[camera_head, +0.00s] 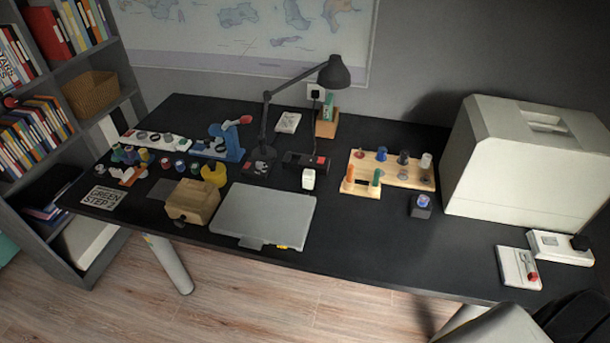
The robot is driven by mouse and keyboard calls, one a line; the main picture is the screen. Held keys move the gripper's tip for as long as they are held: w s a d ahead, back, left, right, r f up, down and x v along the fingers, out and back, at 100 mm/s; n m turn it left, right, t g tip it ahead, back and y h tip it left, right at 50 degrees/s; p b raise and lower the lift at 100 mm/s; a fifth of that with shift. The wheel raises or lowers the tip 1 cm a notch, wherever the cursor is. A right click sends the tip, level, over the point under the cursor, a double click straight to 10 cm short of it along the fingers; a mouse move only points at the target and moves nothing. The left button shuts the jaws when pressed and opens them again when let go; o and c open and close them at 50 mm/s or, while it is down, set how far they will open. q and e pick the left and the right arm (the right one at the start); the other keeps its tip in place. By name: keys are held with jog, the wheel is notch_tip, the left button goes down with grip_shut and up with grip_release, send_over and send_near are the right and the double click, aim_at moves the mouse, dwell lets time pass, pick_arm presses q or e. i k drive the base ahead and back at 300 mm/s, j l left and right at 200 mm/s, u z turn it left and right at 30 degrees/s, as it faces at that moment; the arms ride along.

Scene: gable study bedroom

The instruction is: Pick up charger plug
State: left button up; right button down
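Neither of my grippers shows in this view.
A grey flat case (264,215) and a tan box (193,201) lie left of the block. A black lamp (266,120) stands behind. A wooden peg rack (398,168) and large white machine (520,165) are right. The front middle desk is clear.

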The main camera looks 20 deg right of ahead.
aim_at(308, 175)
jog(key=z, duration=0.25)
jog(key=i+j+z, duration=0.15)
jog(key=z, duration=0.2)
jog(key=i+j+z, duration=0.15)
jog(key=j+z, duration=0.15)
jog(key=i+j+z, duration=0.1)
jog(key=j+z, duration=0.25)
